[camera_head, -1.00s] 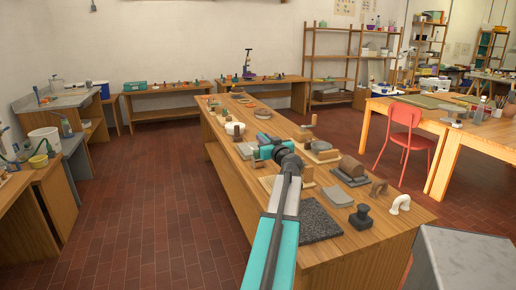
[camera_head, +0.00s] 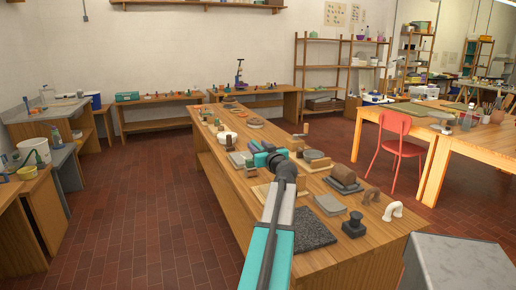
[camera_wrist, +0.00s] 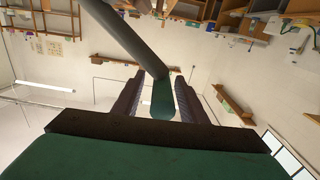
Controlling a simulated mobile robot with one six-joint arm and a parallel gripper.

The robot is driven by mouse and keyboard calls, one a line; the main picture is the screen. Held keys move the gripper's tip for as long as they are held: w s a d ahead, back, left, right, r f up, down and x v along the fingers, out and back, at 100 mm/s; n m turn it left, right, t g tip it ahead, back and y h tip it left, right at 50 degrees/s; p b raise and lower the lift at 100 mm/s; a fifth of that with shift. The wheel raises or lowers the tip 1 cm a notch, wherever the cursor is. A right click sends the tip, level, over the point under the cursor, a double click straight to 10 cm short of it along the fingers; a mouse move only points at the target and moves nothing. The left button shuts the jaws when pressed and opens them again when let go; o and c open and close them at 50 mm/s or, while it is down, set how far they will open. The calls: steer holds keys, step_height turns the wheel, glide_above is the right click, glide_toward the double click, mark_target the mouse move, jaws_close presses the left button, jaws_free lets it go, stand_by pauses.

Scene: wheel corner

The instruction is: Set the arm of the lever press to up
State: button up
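In the wrist view, a grey rod (camera_wrist: 125,35) slants in from the top edge and ends in a green grip (camera_wrist: 162,100). The rod looks like the arm of the lever press. The grip lies between the two dark fingers of my gripper (camera_wrist: 160,76), with pale gaps beside it, so the fingers look open around it. In the head view, my teal gripper (camera_head: 256,152) is over the long middle workbench, pointing away and left. The body of the press cannot be made out there; my arm covers part of that area.
The long wooden workbench (camera_head: 345,268) carries a dark granite slab (camera_head: 312,230), a black knobbed block (camera_head: 354,226) and a white arch (camera_head: 393,211). A grey box (camera_head: 460,265) is close at right. A red chair (camera_head: 397,125) stands behind. Tiled floor (camera_head: 150,220) is free at left.

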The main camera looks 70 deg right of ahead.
steer(key=b+v, duration=0.2)
steer(key=v, duration=1.1)
steer(key=shift+s+a, duration=0.2)
steer(key=shift+a, duration=0.05)
stand_by(0.4)
